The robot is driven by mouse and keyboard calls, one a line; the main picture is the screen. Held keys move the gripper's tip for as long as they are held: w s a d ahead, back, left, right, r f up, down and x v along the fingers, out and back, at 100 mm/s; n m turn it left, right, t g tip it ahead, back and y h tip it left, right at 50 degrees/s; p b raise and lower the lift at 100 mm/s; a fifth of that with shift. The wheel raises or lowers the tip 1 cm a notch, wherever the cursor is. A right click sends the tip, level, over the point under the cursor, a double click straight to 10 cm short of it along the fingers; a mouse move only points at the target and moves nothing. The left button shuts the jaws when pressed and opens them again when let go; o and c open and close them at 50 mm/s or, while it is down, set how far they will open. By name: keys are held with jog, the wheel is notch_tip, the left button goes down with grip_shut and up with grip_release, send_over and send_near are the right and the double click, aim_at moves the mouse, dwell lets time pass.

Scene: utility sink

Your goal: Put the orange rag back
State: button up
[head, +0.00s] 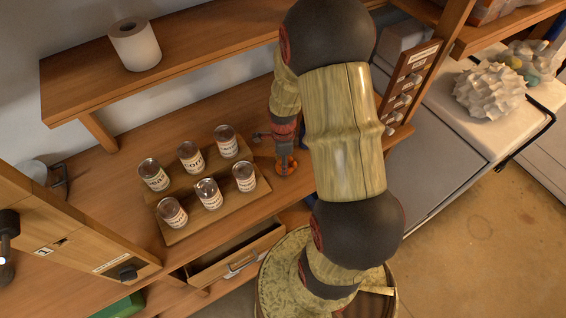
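My gripper (286,163) is small in the head view and points down at the wooden counter, just right of the rack of cans. A small orange patch shows at its tip. I cannot tell whether this is the orange rag or part of the gripper's fingers. No other orange cloth can be made out. Whether the fingers are open or shut is too small to see. My arm covers the middle of the view and hides part of the counter and the area behind it.
A stepped wooden rack (228,209) holds several labelled cans left of my gripper. An open drawer (237,255) juts out below the counter (110,195). A paper roll (135,45) stands on the upper shelf (205,50). A spiky white object (490,92) sits at right.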

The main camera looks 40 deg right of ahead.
jog(key=o, duration=1)
notch_tip(320, 180, up, 12)
jog(key=p, duration=0.1)
jog(key=a+r+n+t, duration=0.2)
jog(key=a+r+n, duration=0.8)
jog(key=r, duration=0.3)
jog(key=s+a+r+n+t, duration=0.1)
jog(key=s+a+r+n, duration=0.2)
jog(key=n, duration=0.2)
jog(key=s+a+r+n+t, duration=0.1)
jog(key=s+a+r+n, duration=0.1)
jog(key=a+r+n, duration=0.2)
jog(key=s+a+r+n+t, duration=0.1)
jog(key=s+a+r+n, duration=0.2)
jog(key=n, duration=0.3)
jog(key=shift+s+a+r+t, duration=0.15)
jog(key=shift+s+a+t, duration=0.15)
jog(key=shift+a, duration=0.15)
